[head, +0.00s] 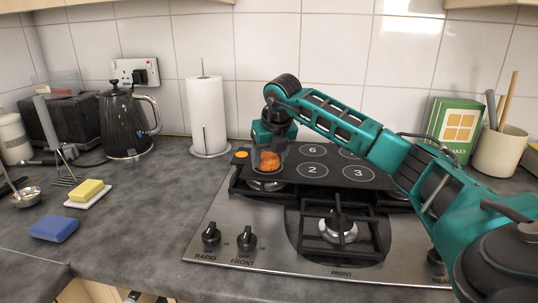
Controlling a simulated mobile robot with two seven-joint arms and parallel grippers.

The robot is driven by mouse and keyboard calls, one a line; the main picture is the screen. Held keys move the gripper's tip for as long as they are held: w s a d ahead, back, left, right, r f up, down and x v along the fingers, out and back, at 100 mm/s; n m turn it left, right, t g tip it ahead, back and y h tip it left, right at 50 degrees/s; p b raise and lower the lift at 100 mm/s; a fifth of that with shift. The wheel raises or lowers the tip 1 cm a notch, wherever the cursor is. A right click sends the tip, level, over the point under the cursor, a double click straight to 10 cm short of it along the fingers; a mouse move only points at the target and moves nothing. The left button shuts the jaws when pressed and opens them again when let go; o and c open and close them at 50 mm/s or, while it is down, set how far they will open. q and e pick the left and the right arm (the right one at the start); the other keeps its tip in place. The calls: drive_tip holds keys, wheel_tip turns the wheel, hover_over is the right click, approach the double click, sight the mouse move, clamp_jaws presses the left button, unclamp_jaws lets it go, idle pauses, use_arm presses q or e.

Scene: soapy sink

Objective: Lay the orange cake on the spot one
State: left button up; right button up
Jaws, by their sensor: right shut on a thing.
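My right gripper (267,166) points down over the left part of a dark board (377,178) with numbered white rings. It is shut on the orange cake (268,161), which shows between its fingers. Below it, part of a pale ring (266,186) shows, with its number hidden. I cannot tell whether the cake touches the board. The rings marked 2 (312,170), 3 (358,173) and 6 (312,150) are readable and bare. My right arm crosses over the board's right side and hides part of it. My left gripper is out of view.
The board lies over the back of a steel hob (225,225). A small orange disc (242,154) sits at its left corner. A paper towel roll (208,115) and a kettle (125,125) stand left. Yellow soap (87,190) and a blue block (53,228) lie on the counter.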

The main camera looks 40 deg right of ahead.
drive_tip(key=o, duration=1.2)
drive_tip(key=shift+c, duration=0.2)
drive_tip(key=w+p+v, duration=0.1)
drive_tip(key=p+v, duration=0.5)
drive_tip(key=v, duration=1.1)
drive_tip(key=shift+d+r, duration=0.25)
drive_tip(key=shift+r, duration=0.35)
drive_tip(key=shift+w, duration=0.15)
